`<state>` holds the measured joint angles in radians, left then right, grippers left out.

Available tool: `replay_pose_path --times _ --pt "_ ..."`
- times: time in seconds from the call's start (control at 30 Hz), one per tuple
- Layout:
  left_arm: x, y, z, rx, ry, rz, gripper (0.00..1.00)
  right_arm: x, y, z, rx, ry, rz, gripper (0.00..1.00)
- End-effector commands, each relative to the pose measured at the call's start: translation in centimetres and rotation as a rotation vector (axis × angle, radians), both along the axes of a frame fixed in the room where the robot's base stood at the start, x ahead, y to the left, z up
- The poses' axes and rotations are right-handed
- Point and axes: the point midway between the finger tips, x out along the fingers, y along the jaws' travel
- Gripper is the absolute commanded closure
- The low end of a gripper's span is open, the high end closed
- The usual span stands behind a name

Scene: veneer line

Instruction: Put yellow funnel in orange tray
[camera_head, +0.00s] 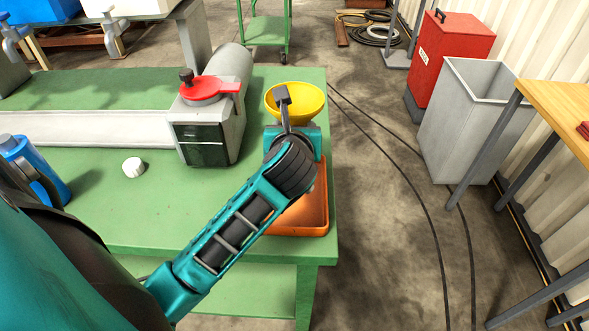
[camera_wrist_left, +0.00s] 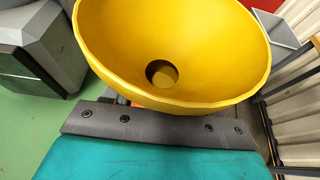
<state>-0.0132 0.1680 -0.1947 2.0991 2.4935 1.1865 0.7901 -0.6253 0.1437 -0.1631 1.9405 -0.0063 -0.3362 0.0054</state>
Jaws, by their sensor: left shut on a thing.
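The yellow funnel (camera_head: 307,98) is at the far end of my left arm, wide mouth up, near the green table's right end. My left gripper (camera_head: 284,101) is shut on the funnel. The wrist view shows the funnel's bowl (camera_wrist_left: 120,45) and the dark hole at its bottom, close above the gripper (camera_wrist_left: 160,112). The orange tray (camera_head: 312,212) lies on the table's near right corner, nearer to me than the funnel. My forearm hides much of the tray. My right gripper is in neither view.
A grey machine with a red top (camera_head: 212,125) stands left of the funnel. A white cap (camera_head: 133,167) and a blue bottle (camera_head: 38,165) are further left on the green table (camera_head: 150,215). Bare floor with cables lies right of the table, before a grey bin (camera_head: 465,125).

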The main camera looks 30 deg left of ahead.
Motion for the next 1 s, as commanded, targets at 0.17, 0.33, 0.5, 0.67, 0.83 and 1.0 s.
replay_pose_path --times 0.17,0.33,0.5,0.67,0.83,1.0 --pt "0.0 0.0 -4.6 0.003 0.003 -0.001 0.73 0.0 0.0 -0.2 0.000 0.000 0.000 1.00" --pt "0.0 -0.1 -6.6 0.001 -0.001 -0.002 0.73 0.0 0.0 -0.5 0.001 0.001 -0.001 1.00" --pt "0.0 0.0 -8.5 0.002 0.001 -0.001 0.73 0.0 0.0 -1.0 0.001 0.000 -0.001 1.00" --pt "0.0 0.0 -10.7 0.001 0.001 -0.002 0.73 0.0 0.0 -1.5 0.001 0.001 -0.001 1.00" --pt "0.0 -0.1 -11.1 0.000 -0.003 -0.001 0.73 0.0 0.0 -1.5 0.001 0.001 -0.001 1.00" --pt "0.0 -0.1 -11.1 -0.001 -0.002 -0.001 0.73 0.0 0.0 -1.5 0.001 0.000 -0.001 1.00"
